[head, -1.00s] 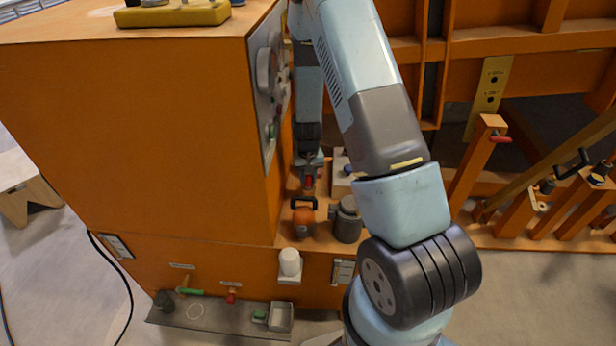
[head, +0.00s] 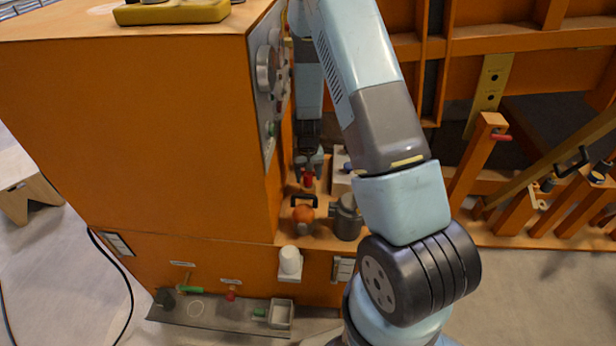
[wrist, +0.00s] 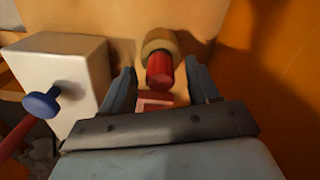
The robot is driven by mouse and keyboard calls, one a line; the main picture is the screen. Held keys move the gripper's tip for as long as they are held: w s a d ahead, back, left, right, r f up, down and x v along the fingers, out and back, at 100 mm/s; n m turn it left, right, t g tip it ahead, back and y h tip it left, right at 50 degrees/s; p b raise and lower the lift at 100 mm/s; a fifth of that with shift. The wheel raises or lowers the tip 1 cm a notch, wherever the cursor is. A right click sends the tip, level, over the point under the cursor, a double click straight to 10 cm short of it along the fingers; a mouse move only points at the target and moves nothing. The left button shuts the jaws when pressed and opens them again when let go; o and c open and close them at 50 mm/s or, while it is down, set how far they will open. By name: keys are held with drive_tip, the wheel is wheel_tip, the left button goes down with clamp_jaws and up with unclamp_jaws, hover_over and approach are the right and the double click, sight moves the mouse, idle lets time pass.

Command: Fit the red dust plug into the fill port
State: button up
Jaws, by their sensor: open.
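The red dust plug (wrist: 160,70) sticks out of a round tan collar (wrist: 158,40), which looks like the fill port, in the wrist view. Its far end is hidden inside the collar, so I cannot tell how deep it sits. My gripper (wrist: 160,82) is open, with one finger on each side of the plug and visible gaps to it. In the head view my gripper (head: 308,172) is low beside the orange cabinet, with the red plug (head: 307,181) at its fingertips. The port is hidden there.
A white block with a blue knob (wrist: 42,104) stands left of my gripper. An orange wall (wrist: 270,60) is close on the right. In the head view, an orange round part with a black handle (head: 303,213) and a grey canister (head: 346,218) stand in front of my gripper.

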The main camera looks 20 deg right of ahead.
wheel_tip(320, 180, up, 13)
idle(0.5)
idle(0.3)
drive_tip(key=s+r+t, duration=0.1)
drive_tip(key=s+r, duration=0.4)
drive_tip(key=r, duration=0.7)
drive_tip(key=s+r+t, duration=0.2)
drive_tip(key=s+r, duration=0.4)
drive_tip(key=r, duration=0.5)
drive_tip(key=s+r+t, duration=0.1)
drive_tip(key=s+r, duration=0.4)
drive_tip(key=s, duration=0.4)
drive_tip(key=s+r+n+t, duration=0.1)
drive_tip(key=s+r, duration=0.4)
drive_tip(key=s, duration=0.4)
drive_tip(key=shift+t, duration=0.3)
drive_tip(key=shift+r, duration=0.1)
